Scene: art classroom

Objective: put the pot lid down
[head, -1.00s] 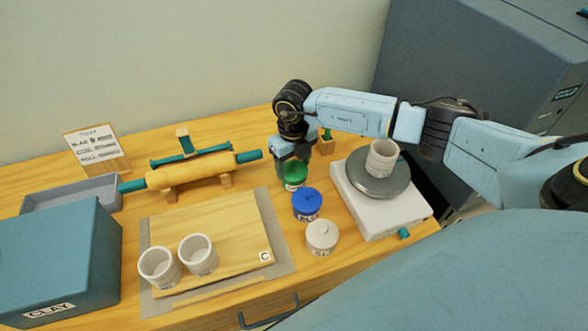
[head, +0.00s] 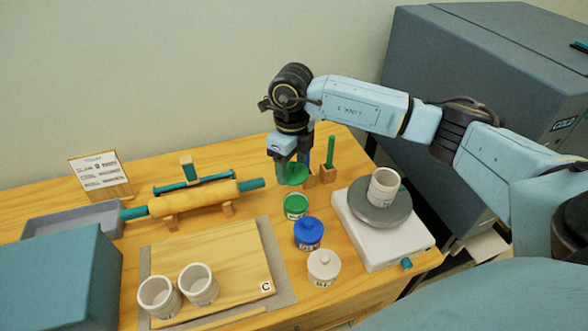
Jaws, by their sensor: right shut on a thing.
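My right gripper (head: 291,168) points down and is shut on a green pot lid (head: 295,176). It holds the lid a little above and behind an open green pot (head: 296,206). The lid is apart from the pot. A blue pot (head: 308,233) and a white pot (head: 323,267) stand in a row in front of the green one, each with its lid on. My left gripper does not show.
A wooden tool holder (head: 328,175) stands right of the lid. A white wheel base (head: 378,251) with a cup (head: 384,187) is to the right. A rolling pin (head: 195,197) on supports and a board (head: 215,262) with two cups lie left.

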